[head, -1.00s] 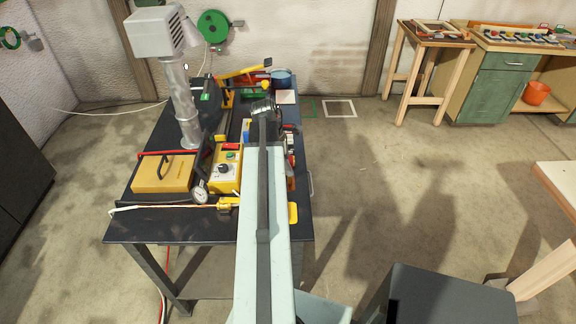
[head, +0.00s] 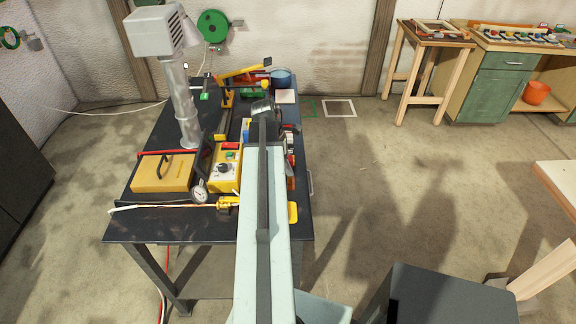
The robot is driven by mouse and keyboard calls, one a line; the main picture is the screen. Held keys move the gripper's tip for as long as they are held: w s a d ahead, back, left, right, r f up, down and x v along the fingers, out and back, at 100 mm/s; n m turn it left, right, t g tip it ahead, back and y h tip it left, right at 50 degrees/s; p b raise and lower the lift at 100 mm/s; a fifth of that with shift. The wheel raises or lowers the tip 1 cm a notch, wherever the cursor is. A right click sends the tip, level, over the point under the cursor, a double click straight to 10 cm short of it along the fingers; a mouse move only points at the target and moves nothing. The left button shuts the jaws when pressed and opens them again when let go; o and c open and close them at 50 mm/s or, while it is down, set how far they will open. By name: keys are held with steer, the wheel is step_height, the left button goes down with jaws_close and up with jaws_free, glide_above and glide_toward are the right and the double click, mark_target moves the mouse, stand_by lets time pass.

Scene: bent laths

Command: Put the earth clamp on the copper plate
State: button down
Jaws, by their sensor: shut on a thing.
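My arm reaches from the bottom middle over the black workbench (head: 208,221), and my gripper (head: 264,107) is at its dark far end, above the back right of the bench. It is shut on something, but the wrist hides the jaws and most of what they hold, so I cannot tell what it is. I cannot make out the earth clamp for certain. I cannot pick out the copper plate either; a pale square (head: 286,96) lies flat on the bench just right of and beyond the gripper.
A yellow case (head: 163,174), a yellow control box (head: 225,172), a dial gauge (head: 200,192) and a grey duct (head: 180,105) crowd the left of the bench. A yellow lever (head: 245,73) and a blue pot (head: 282,79) stand at the back.

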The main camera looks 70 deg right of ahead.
steer(key=c, duration=0.9)
jaws_free()
steer(key=p+v, duration=0.7)
steer(key=v, duration=0.1)
steer(key=shift+p, duration=0.35)
steer(key=shift+f, duration=0.1)
steer(key=shift+s, duration=0.15)
